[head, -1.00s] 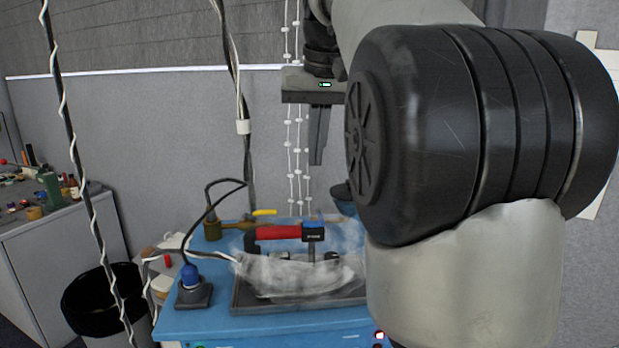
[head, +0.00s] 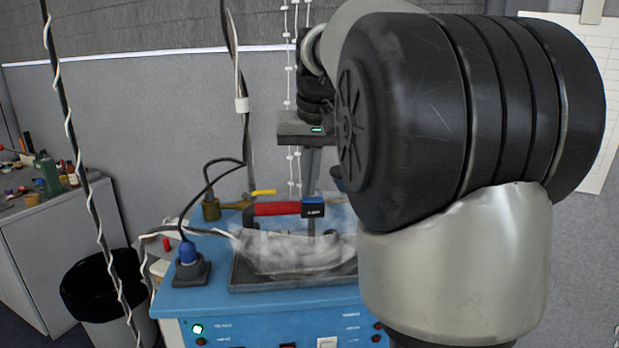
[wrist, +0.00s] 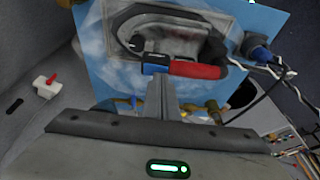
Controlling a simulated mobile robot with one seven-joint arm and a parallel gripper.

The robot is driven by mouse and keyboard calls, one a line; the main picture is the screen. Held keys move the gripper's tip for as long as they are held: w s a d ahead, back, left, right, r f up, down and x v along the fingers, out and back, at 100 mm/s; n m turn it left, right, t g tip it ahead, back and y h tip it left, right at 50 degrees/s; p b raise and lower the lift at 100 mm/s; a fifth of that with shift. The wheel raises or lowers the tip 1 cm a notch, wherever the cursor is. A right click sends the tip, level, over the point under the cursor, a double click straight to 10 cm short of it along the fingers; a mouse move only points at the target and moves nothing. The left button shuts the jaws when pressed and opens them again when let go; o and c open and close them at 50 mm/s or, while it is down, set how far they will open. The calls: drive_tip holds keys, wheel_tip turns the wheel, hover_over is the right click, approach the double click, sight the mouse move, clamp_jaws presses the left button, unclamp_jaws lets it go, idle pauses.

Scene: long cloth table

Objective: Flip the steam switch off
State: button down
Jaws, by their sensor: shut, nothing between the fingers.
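The front panel of the blue steam unit (head: 190,300) shows a lit green button (head: 197,328), a white switch (head: 327,342) and a dark switch (head: 288,345), partly cut off by the bottom edge. The labels are too small to tell which is the steam switch. A steam iron with a red handle (head: 277,208) sits on the unit in pale steam; it also shows in the wrist view (wrist: 195,70). My gripper (head: 309,190) is shut and empty, pointing down behind the handle. In the wrist view its fingers (wrist: 159,82) reach close to the handle's blue end; contact is unclear.
A dark tray (head: 240,284) lies under the iron. Hoses and a blue plug (head: 187,252) stand at the unit's left. A black bin (head: 92,290) and a cluttered cabinet (head: 45,250) are farther left. My arm covers the right side.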

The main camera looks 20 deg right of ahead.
sight(318, 199)
drive_tip(key=shift+a+f, duration=0.1)
drive_tip(key=shift+f, duration=0.15)
idle(0.3)
drive_tip(key=shift+s+d+r+p, duration=0.1)
drive_tip(key=shift+s+d+p, duration=0.1)
drive_tip(key=shift+d, duration=0.25)
drive_tip(key=shift+s+d+p, duration=0.1)
drive_tip(key=shift+d+p, duration=0.1)
drive_tip(key=shift+d, duration=0.2)
drive_tip(key=shift+w, duration=0.1)
wheel_tip(318, 199, up, 5)
drive_tip(key=p, duration=0.5)
drive_tip(key=shift+d, duration=0.15)
drive_tip(key=v, duration=0.9)
drive_tip(key=shift+s+p, duration=0.25)
drive_tip(key=shift+p, duration=0.1)
